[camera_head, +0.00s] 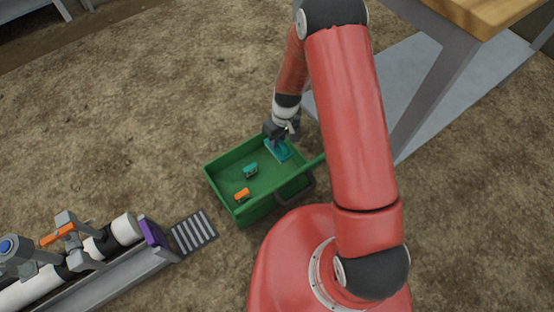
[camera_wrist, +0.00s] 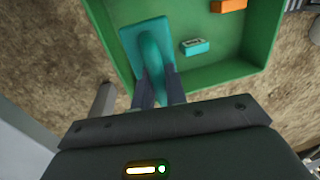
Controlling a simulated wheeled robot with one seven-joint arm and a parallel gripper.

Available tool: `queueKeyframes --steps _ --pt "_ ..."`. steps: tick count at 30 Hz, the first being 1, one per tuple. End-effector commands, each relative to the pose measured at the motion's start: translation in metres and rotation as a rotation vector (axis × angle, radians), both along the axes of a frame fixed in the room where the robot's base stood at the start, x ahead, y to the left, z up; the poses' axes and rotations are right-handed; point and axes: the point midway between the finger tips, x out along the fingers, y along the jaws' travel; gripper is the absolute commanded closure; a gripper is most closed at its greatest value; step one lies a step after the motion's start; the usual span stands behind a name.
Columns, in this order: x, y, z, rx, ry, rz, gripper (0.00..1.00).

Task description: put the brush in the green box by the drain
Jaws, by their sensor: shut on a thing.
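The brush (camera_head: 281,152) is teal, with a flat block and a raised handle. My gripper (camera_head: 278,138) is shut on its handle, at the far right corner of the green box (camera_head: 258,209). In the wrist view the brush (camera_wrist: 131,40) sits between the two dark fingers of my gripper (camera_wrist: 159,82), with its block over the corner of the green box (camera_wrist: 258,45). I cannot tell whether the block touches the box floor. The drain (camera_head: 194,232) is a slotted grate left of the box.
Inside the box lie a small teal block (camera_head: 250,170) and an orange piece (camera_head: 242,194). A dark handle (camera_head: 308,188) is on the box's near right side. A pipe skid (camera_head: 110,275) stands at lower left, and a wooden-topped bench (camera_head: 475,12) at upper right.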

Motion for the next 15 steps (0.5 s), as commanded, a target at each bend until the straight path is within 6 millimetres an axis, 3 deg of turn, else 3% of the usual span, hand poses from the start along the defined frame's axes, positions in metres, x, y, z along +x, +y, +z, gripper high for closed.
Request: queueKeyframes --steps 1,6,15 --pt "-0.001 0.0 -0.018 -0.001 0.005 -0.001 1.0" --pt "-0.001 0.0 -0.056 0.0 0.002 -0.001 1.0" --pt "0.0 0.0 -0.082 0.001 -0.001 0.0 1.0"
